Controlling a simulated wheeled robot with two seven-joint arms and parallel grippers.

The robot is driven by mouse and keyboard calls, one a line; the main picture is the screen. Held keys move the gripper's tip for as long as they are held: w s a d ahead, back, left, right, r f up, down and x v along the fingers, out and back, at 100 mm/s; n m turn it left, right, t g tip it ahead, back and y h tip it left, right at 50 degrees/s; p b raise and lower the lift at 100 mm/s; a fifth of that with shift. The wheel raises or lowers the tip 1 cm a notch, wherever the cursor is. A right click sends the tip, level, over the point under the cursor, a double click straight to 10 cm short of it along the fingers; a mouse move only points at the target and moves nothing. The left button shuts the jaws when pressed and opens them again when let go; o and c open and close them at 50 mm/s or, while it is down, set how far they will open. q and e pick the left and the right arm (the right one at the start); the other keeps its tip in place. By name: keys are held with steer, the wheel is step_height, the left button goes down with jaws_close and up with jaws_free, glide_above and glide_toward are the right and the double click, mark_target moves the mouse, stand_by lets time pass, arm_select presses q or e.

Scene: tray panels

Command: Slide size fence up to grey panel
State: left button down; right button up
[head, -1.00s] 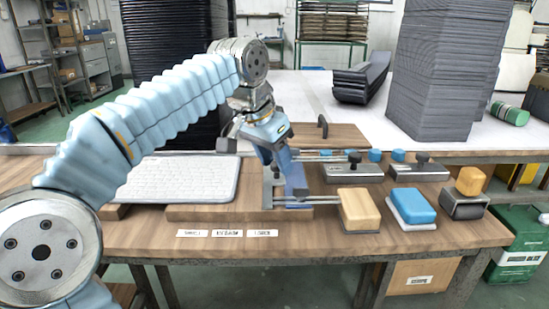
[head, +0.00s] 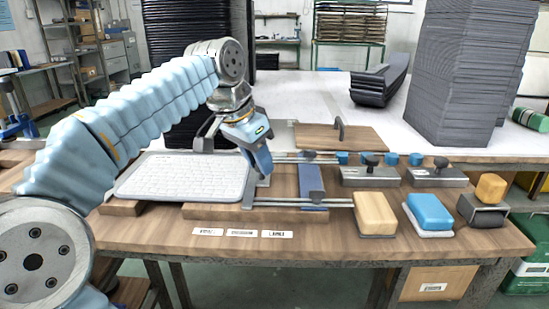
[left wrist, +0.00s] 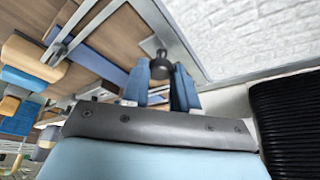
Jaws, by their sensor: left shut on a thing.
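The grey panel (head: 180,178) is a pale, textured slab lying flat at the left of the wooden board. It also shows at the upper right of the left wrist view (left wrist: 250,30). The size fence (head: 249,193) is a narrow metal bar along the panel's right edge. In the left wrist view the fence (left wrist: 172,28) runs close beside the panel; I cannot tell whether they touch. My left gripper (head: 263,174) has its blue fingers shut on the fence's dark round knob (left wrist: 161,66). The fingers hide part of the knob. My right gripper is not in view.
A blue stop bar (head: 313,187) lies across the rails right of the fence. Wooden (head: 375,213) and blue (head: 429,211) blocks stand farther right. Paper labels (head: 242,233) lie along the front. A handled wooden board (head: 325,137) lies behind.

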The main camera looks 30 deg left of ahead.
arm_select(q)
steer(key=c, duration=0.9)
jaws_free()
steer(key=shift+o, duration=0.2)
steer(key=p+v, duration=0.4)
steer(key=v, duration=1)
steer(key=shift+s+f, duration=0.1)
